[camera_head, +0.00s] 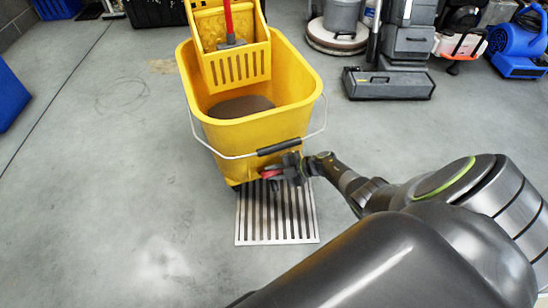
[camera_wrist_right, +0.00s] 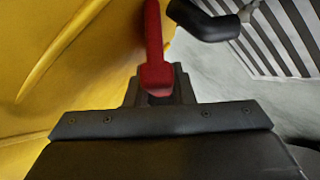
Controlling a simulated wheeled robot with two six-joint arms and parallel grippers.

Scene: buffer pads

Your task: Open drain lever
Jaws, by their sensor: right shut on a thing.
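A yellow mop bucket (camera_head: 262,132) stands at the middle of the head view with dark liquid inside. A red drain lever (camera_head: 271,174) is low on its front side. In the right wrist view the red lever (camera_wrist_right: 153,45) runs up from between the jaws along the yellow wall. My right gripper (camera_head: 284,174) is shut on the lever, close against the bucket's lower front corner. The jaws hide part of the lever. My left gripper is not in view.
A slotted floor drain grate (camera_head: 277,222) lies partly under the bucket's front. The bucket's wire handle with a black grip (camera_head: 280,147) hangs just above my right gripper. Cleaning machines (camera_head: 390,83) stand at the back right.

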